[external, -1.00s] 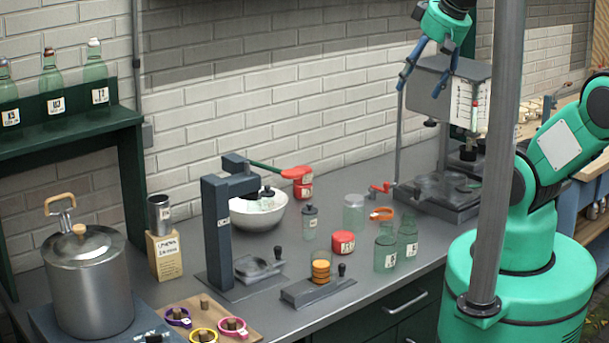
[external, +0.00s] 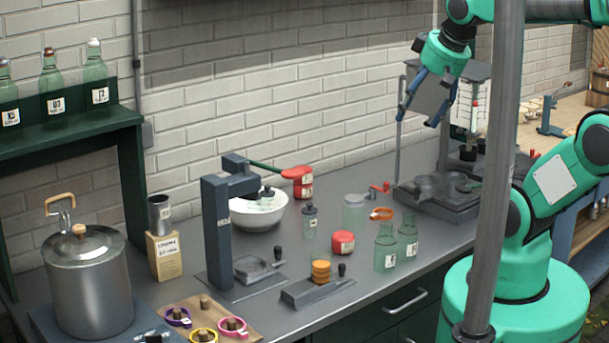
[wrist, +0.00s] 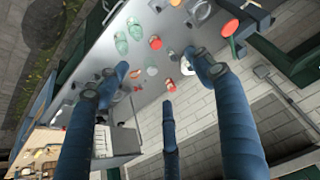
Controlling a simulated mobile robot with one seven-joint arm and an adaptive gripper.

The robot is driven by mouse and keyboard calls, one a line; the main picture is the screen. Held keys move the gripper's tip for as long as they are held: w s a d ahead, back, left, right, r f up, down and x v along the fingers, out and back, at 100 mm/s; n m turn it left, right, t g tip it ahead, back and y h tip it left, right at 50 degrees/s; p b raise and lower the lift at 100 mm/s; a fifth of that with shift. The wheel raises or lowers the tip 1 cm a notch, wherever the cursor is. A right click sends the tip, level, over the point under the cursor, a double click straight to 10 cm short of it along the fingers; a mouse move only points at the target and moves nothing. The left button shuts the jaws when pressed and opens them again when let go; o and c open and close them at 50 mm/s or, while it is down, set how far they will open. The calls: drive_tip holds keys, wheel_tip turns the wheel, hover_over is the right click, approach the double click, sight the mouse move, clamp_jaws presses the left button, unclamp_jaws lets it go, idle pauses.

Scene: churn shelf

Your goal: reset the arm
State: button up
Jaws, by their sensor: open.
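My gripper (external: 424,102) is open and empty in the external view. It hangs in the air above the back right of the grey counter (external: 375,290), in front of the grey machine with a white scale panel. Its blue fingers point down and are spread apart. In the wrist view the fingers (wrist: 150,85) are also spread, with nothing held between them. The counter and its jars lie beyond them, well below. My green arm reaches in from the right, partly hidden by a grey pole.
A grey pole (external: 497,170) stands in front of my arm. Below are green bottles (external: 386,248), a red tin (external: 343,242), a clear jar (external: 354,212), a white bowl (external: 258,212) and a dark press (external: 218,235). A steel pot (external: 88,285) stands at left. The air around my gripper is free.

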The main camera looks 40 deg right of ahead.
wheel_tip(320, 180, down, 7)
drive_tip(key=b, duration=0.5)
drive_tip(key=shift+b, duration=0.3)
drive_tip(key=shift+r, duration=0.1)
idle(0.7)
